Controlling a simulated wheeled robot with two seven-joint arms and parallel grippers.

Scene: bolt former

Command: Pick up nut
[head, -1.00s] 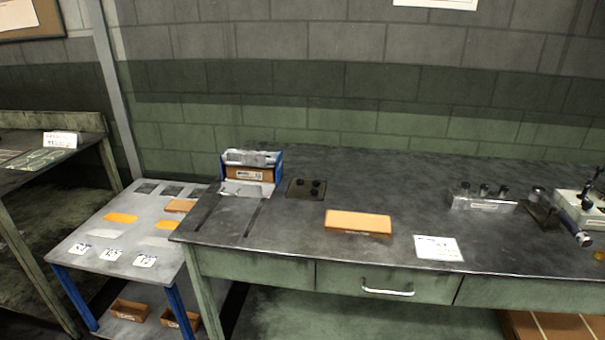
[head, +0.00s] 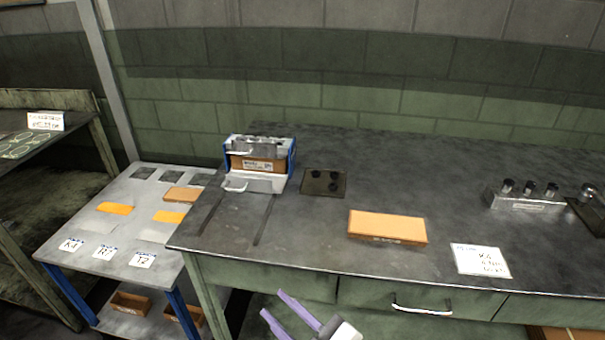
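No nut can be made out for certain. My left gripper is not in view.
The workbench (head: 300,225) carries a blue-sided box unit (head: 258,160), an orange block (head: 387,227), a paper sign (head: 482,261) and a metal holder with dark-topped pegs (head: 525,201). A lower side table (head: 125,235) with cards stands left. The bench's front edge lies beyond my gripper.

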